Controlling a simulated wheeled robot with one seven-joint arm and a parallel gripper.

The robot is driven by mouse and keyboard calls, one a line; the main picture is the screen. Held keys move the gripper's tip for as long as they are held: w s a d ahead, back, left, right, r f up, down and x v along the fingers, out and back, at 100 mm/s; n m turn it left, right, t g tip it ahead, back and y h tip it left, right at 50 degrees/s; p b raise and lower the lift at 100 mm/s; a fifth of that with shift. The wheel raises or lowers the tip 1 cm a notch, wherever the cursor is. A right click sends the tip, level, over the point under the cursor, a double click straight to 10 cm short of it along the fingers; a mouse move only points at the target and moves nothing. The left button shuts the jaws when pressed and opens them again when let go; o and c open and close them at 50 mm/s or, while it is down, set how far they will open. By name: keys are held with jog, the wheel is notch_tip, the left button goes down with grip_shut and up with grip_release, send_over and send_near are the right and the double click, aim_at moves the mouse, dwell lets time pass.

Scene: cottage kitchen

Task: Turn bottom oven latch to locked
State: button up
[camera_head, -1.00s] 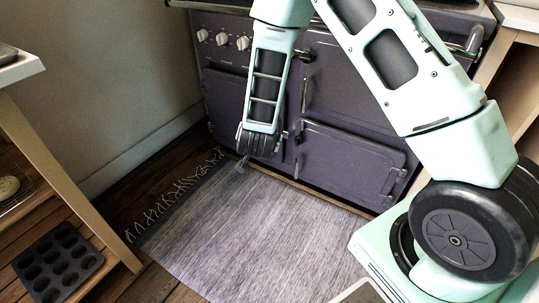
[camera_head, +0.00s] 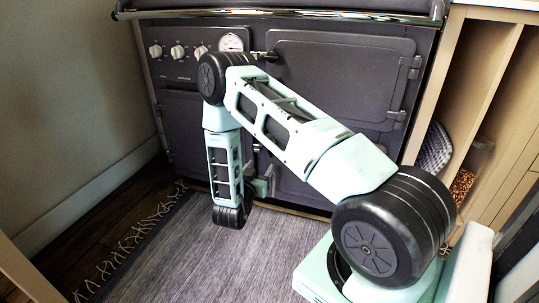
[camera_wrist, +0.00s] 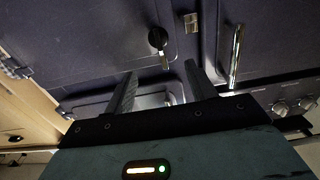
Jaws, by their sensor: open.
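The bottom oven door (camera_head: 297,190) is dark and low on the range, partly hidden behind my arm in the head view. In the wrist view, which appears upside down, its panel (camera_wrist: 85,35) fills the upper left. A black latch (camera_wrist: 158,38) with a short lever sits near that panel's edge, beside a small metal catch (camera_wrist: 191,22). My gripper (camera_wrist: 160,70) is open and empty, its fingertips pointing at the latch, one on either side of its lever in the picture. I cannot tell whether they touch it. The latch is hidden in the head view.
A bar handle (camera_wrist: 236,55) stands close to the right finger. The upper oven door (camera_head: 340,75), control knobs (camera_head: 177,52) and front rail (camera_head: 280,14) are above. A grey rug (camera_head: 180,260) covers the floor before the range. Open wooden shelves (camera_head: 470,110) stand right.

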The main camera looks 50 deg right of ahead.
aim_at(271, 151)
jog(key=b+x, duration=0.3)
jog(key=x, duration=0.8)
jog(key=shift+b, duration=0.35)
jog(key=shift+w+d, duration=0.15)
jog(key=shift+d, duration=0.35)
grip_shut()
